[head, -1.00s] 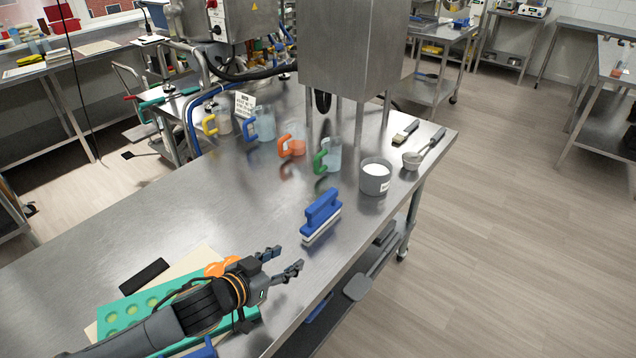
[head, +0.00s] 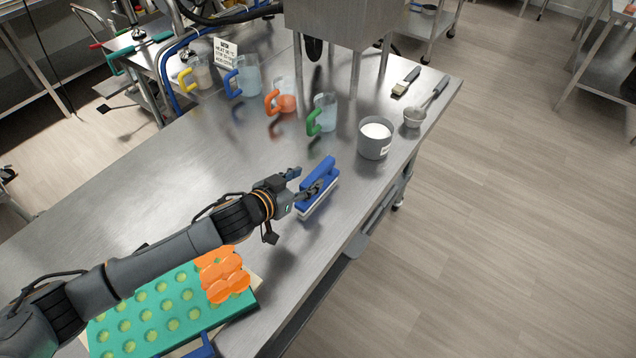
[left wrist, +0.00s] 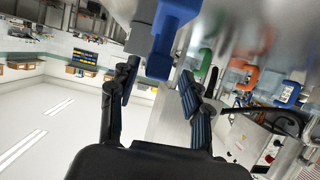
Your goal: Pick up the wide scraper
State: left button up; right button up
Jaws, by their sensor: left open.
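The wide scraper (head: 321,172), with a blue handle and a pale lower edge, rests on the steel table. My left gripper (head: 306,180) is at its near left side, open, with one finger overlapping the handle in the head view. In the left wrist view, the scraper's blue handle (left wrist: 171,38) shows ahead of the open fingers of the left gripper (left wrist: 160,82), roughly in line with the gap between them. I cannot tell whether a finger touches it. My right gripper is not in view.
A grey tub of white powder (head: 375,139) stands beyond the scraper. Jugs with coloured handles, such as the green one (head: 322,116), line the back. A green mould (head: 150,312) with orange pieces (head: 222,273) lies near. The table's right edge is close.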

aim_at(318, 174)
pick_arm(q)
jog(key=shift+w+d, duration=0.2)
jog(key=shift+d, duration=0.05)
jog(key=shift+w+d+f+p, duration=0.2)
jog(key=shift+w+d+p, duration=0.45)
jog(key=shift+d+p, duration=0.15)
jog(key=shift+x, duration=1.3)
jog(key=shift+s+a+f, duration=0.1)
jog(key=shift+a, duration=0.05)
jog(key=shift+c, duration=0.4)
grip_shut()
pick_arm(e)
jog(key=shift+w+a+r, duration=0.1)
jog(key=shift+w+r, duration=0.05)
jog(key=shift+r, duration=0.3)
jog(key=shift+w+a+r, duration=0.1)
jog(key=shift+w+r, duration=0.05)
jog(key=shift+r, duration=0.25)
